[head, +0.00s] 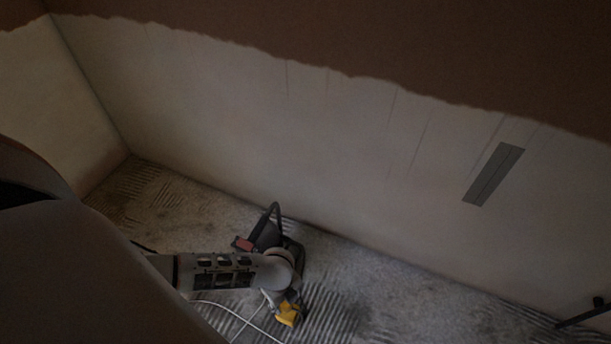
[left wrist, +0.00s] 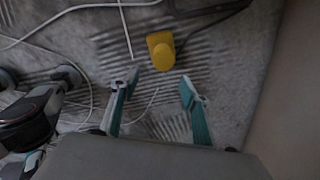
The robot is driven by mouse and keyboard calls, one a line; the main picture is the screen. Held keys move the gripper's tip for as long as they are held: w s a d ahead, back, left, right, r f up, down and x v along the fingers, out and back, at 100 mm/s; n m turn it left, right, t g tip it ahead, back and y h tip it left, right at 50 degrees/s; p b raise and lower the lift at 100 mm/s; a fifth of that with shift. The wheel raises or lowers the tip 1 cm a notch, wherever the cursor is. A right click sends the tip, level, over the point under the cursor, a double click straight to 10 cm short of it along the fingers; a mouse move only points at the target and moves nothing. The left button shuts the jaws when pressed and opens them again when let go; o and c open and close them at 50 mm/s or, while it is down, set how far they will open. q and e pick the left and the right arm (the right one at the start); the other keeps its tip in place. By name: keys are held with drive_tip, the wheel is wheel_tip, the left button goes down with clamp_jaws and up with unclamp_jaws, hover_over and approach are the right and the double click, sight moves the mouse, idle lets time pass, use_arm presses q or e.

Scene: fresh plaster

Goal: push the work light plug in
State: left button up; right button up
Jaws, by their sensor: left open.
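A small yellow block-shaped piece (left wrist: 161,50) lies on the floor in the left wrist view; it also shows in the head view (head: 288,315). I cannot tell whether it is the plug or a socket. My left gripper (left wrist: 156,87) is open and empty, with teal fingers apart, short of the yellow piece in the picture. In the head view its fingertips are not clear. A black tubular-framed object with a red patch (head: 243,244), perhaps the work light, stands behind my left wrist and is partly hidden. My right gripper is not clearly visible.
Thin white cable (head: 243,321) loops over the ridged grey floor (head: 400,290). A pale plastered wall (head: 330,140) rises behind, with a grey metal plate (head: 493,174) against it. A black bar (head: 582,317) lies at the lower right. Floor between is clear.

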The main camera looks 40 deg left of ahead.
sight(285, 302)
use_arm(q)
drive_tip(key=shift+w+a+f+m, duration=0.3)
drive_tip(key=shift+a+f, duration=0.45)
drive_tip(key=shift+f, duration=0.05)
drive_tip(key=f+b, duration=0.2)
drive_tip(key=f, duration=0.1)
drive_tip(key=f+b, duration=0.2)
drive_tip(key=f, duration=0.1)
drive_tip(key=shift+s+f, duration=0.2)
drive_tip(key=shift+f, duration=0.1)
drive_tip(key=shift+w+f, duration=0.2)
drive_tip(key=shift+f, duration=0.1)
drive_tip(key=shift+w+r, duration=0.1)
drive_tip(key=shift+w, duration=0.1)
use_arm(e)
drive_tip(key=a+m, duration=0.1)
drive_tip(key=a, duration=0.1)
drive_tip(key=a+r+m+y, duration=0.1)
drive_tip(key=a, duration=0.1)
drive_tip(key=shift+w+m+t, duration=0.3)
drive_tip(key=shift+w, duration=0.1)
